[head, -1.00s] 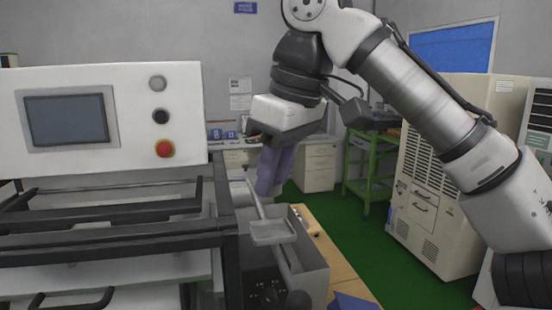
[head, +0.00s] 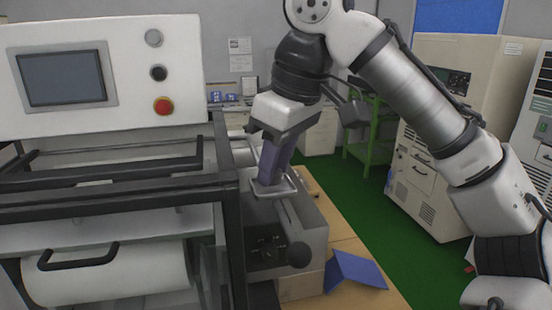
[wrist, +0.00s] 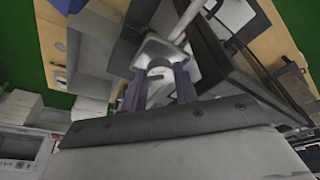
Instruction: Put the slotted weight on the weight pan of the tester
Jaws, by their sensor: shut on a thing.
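My gripper (head: 269,180) points down beside the tester (head: 120,200), its dark purple fingers shut on a small silvery piece, the slotted weight (wrist: 157,75). In the wrist view the weight shows between the two fingers (wrist: 158,92), partly hidden by them. The weight pan (head: 289,191) is a small light grey square tray on a rod at the tester's right side. In the head view the fingertips overlap the pan; in the wrist view the pan (wrist: 150,48) lies just past the fingertips. I cannot tell whether the weight touches it.
The tester's dark frame (head: 228,215) stands close at left of the gripper. A blue folded piece (head: 356,270) lies on the wooden bench.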

